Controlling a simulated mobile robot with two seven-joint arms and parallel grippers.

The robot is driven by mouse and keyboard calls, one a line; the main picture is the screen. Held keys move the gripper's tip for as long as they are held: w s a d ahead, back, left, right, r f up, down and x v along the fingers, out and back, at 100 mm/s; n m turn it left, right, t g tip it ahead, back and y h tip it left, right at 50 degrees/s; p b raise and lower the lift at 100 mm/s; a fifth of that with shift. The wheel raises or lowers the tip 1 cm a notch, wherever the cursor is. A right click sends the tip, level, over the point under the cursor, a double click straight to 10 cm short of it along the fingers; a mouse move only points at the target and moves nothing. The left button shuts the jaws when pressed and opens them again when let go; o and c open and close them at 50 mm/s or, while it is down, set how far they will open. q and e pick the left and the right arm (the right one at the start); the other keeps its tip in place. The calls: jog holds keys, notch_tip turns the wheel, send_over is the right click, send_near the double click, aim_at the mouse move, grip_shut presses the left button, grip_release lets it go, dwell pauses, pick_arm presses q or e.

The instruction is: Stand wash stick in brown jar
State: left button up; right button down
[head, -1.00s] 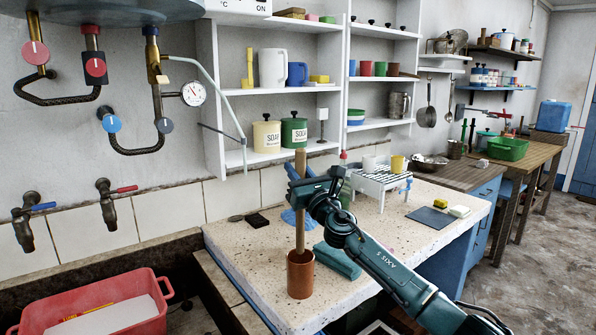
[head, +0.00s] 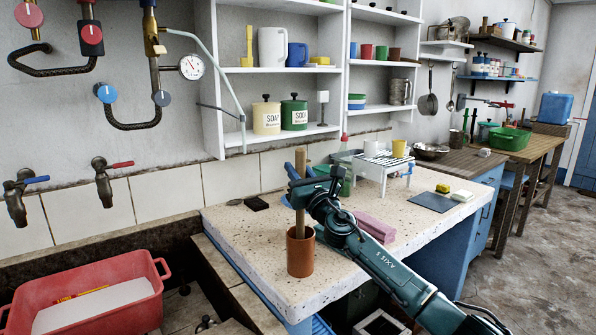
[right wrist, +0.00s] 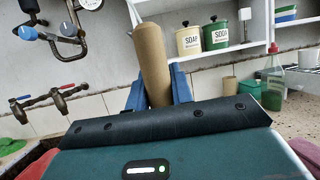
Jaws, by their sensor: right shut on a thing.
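The wash stick (head: 300,165) is a tan wooden rod, close to upright. Its lower end is inside the mouth of the brown jar (head: 300,257), which stands upright near the counter's front edge. The jar's wall hides the stick's bottom end, so I cannot tell whether it touches the jar's floor. My right gripper (head: 302,190) is shut on the stick above the jar's rim. In the right wrist view the stick (right wrist: 152,60) rises between the blue fingers. The jar is not seen there. My left gripper is not in view.
The speckled stone counter (head: 255,235) has clear room left of the jar. A white rack (head: 383,165) and a green bottle (head: 346,178) stand farther back. A red tub (head: 140,315) sits in the trough at left.

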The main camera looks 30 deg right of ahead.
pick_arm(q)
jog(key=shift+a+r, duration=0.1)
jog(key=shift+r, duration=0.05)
pick_arm(e)
jog(key=c, duration=1.1)
grip_release()
jog(key=shift+c, duration=0.2)
jog(key=shift+f, duration=0.1)
pick_arm(q)
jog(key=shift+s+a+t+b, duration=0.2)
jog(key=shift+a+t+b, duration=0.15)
jog(key=shift+b, duration=0.3)
pick_arm(e)
jog(key=d+v, duration=0.1)
jog(key=v, duration=1.2)
jog(key=shift+a, duration=0.5)
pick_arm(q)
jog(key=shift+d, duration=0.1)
pick_arm(e)
jog(key=shift+s, duration=0.1)
